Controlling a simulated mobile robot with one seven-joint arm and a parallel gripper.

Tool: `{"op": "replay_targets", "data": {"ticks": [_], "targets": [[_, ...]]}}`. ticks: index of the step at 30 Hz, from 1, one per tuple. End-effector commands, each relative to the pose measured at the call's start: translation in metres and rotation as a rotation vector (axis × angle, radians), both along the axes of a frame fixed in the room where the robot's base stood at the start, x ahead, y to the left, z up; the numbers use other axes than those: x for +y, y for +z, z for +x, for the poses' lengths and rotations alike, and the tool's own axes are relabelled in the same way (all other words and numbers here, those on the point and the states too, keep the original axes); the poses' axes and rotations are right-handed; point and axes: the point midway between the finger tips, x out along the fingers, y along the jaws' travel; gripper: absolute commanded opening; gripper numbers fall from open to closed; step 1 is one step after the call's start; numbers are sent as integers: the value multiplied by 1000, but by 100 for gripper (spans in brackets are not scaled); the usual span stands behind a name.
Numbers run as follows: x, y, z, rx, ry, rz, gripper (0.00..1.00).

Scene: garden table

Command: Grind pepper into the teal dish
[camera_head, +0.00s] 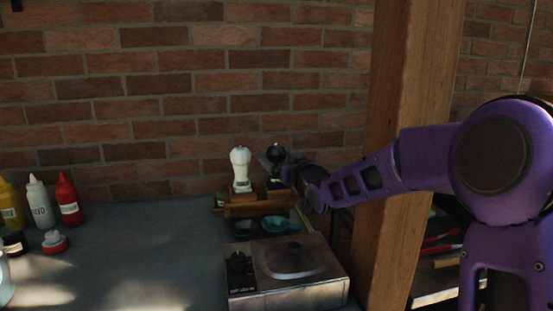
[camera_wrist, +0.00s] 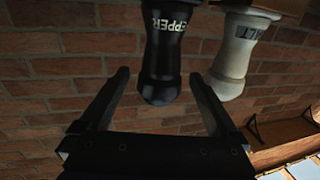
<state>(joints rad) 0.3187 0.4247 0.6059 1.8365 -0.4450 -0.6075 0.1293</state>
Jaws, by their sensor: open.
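The black pepper mill (camera_wrist: 162,50), with "PEPPER" lettered on it, stands between the two spread fingers of my open gripper (camera_wrist: 160,90) in the wrist view. I see no finger touching it, and that view is upside down. In the head view its dark knob (camera_head: 275,153) shows beside my gripper (camera_head: 275,172), with its lower body mostly hidden. The teal dish (camera_head: 280,224) sits in front of the wooden rack, behind the burner, and looks empty. The white salt mill (camera_head: 240,168) stands left of the pepper mill; it also shows in the wrist view (camera_wrist: 238,50).
A wooden rack (camera_head: 240,210) holds the mills. A dark dish (camera_head: 244,229) sits left of the teal dish. A burner box (camera_head: 290,290) stands in front. Several sauce bottles (camera_head: 40,203) stand far left. A wooden post (camera_head: 405,140) rises close by my arm. The middle-left tabletop is clear.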

Motion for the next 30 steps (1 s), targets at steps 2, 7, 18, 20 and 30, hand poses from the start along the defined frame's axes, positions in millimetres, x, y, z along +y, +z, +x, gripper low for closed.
{"op": "replay_targets", "data": {"ticks": [2, 7, 18, 20, 30], "targets": [[4, -1, 7, 0, 1, 0, 96], [7, 0, 12, 0, 0, -1, 96], [7, 0, 13, 0, -1, -1, 71], [7, 0, 12, 0, 0, -1, 60], [7, 0, 12, 0, -1, -1, 11]]}}
